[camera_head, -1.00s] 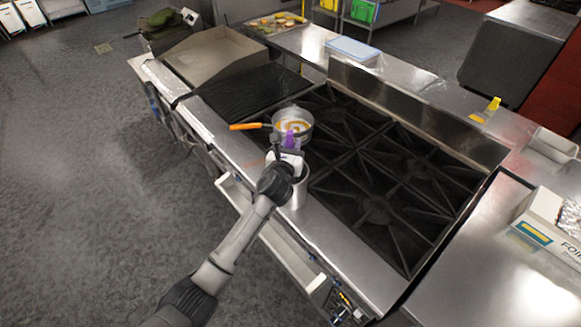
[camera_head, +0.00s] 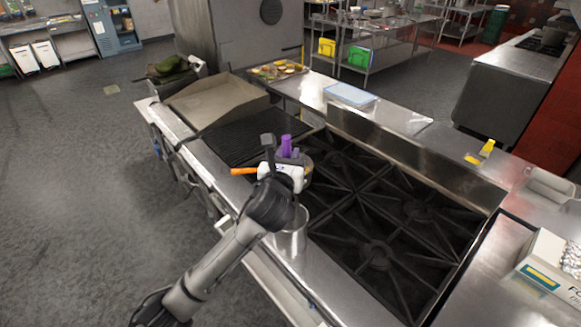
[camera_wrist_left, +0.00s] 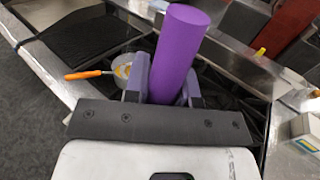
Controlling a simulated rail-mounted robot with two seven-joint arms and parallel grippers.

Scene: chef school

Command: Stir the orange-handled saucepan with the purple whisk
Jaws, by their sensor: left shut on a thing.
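My left gripper (camera_head: 287,158) is shut on the purple whisk (camera_head: 286,144); in the left wrist view the whisk's thick purple handle (camera_wrist_left: 179,55) stands up between the fingers. The whisk's wire end is hidden. The orange-handled saucepan sits on the stove behind the gripper; its orange handle (camera_head: 243,171) points left and its pan is mostly covered by my gripper in the head view. In the left wrist view the pan (camera_wrist_left: 122,70) shows just left of the whisk. I cannot tell whether the whisk touches the pan. My right gripper is not in view.
A metal canister (camera_head: 290,238) stands on the stove's front ledge, just below my left wrist. Black burner grates (camera_head: 375,220) lie bare to the right. A dark griddle (camera_head: 235,135) is to the left. A foil box (camera_head: 545,268) stands on the right counter.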

